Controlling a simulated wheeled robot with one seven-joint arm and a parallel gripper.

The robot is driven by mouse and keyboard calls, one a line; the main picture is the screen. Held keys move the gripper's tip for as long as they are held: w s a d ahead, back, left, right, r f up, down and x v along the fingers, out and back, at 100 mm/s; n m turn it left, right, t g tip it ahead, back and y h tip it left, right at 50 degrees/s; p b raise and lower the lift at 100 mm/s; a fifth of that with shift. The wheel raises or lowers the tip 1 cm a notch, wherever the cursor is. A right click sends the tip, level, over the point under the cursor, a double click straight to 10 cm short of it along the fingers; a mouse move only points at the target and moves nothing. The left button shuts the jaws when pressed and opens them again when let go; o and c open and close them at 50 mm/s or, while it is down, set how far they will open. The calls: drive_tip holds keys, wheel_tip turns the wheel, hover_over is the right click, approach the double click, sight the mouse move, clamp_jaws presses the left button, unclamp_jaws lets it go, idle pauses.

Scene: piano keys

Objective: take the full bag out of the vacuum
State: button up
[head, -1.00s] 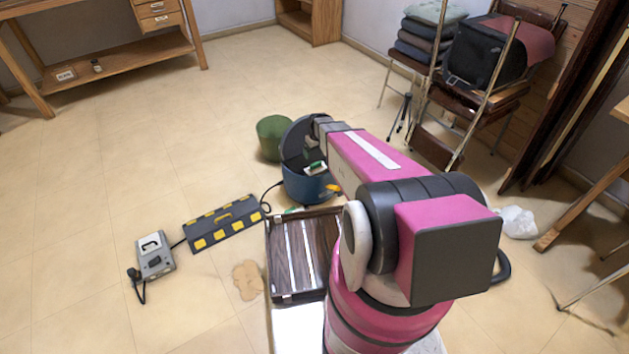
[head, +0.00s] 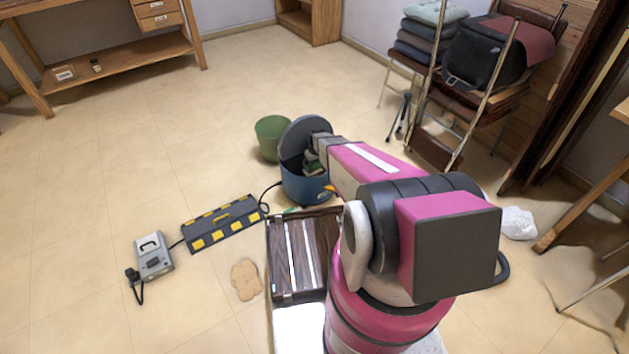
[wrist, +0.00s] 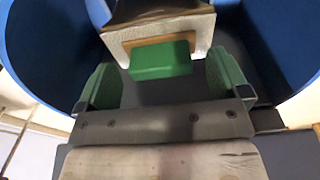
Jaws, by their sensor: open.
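The vacuum (head: 307,189) is a blue round canister on the floor, with its grey lid (head: 303,130) standing open. My gripper (head: 311,168) is at the canister's opening, pointing down into it. In the wrist view, the full bag (wrist: 170,22) sits inside the blue walls, with a pale collar and a green tab (wrist: 160,60) facing me. The green-padded fingers of my gripper (wrist: 164,85) are open, one on each side of the tab, with gaps visible. The lower part of the bag is hidden.
A green bin (head: 272,138) stands just behind the vacuum. A black-and-yellow box (head: 221,223) and a grey device (head: 152,256) lie to the left. Chairs with stacked items (head: 455,85) stand at right. The left floor is mostly open.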

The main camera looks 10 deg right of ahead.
drive_tip(key=shift+w+f, duration=0.1)
drive_tip(key=shift+f, duration=0.7)
drive_tip(key=c, duration=1.3)
drive_tip(key=shift+r, duration=0.1)
